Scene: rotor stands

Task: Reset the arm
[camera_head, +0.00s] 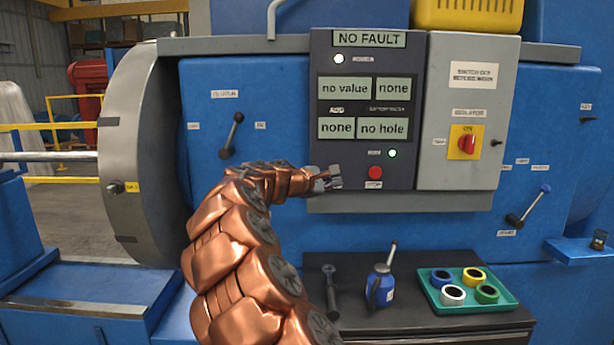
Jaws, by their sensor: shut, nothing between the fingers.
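My copper-coloured arm rises from the bottom of the view and bends right toward the machine's control panel (322,170). My gripper (336,179) is shut and empty, at the lower left part of the dark panel. It lies left of the red button (375,172); I cannot tell whether it touches the panel. The panel display reads "NO FAULT" at the top, with "no value", "none", "none" and "no hole" below. A white lamp (339,58) and a green lamp (392,153) are lit.
A grey isolator box (500,110) with a red knob (467,143) adjoins the panel. Levers (231,136) (528,206) stick out on both sides. Below, a dark bench (420,328) holds a dark tool (330,292), a blue oil can (381,287) and a green tray (508,303) with several coloured rings.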

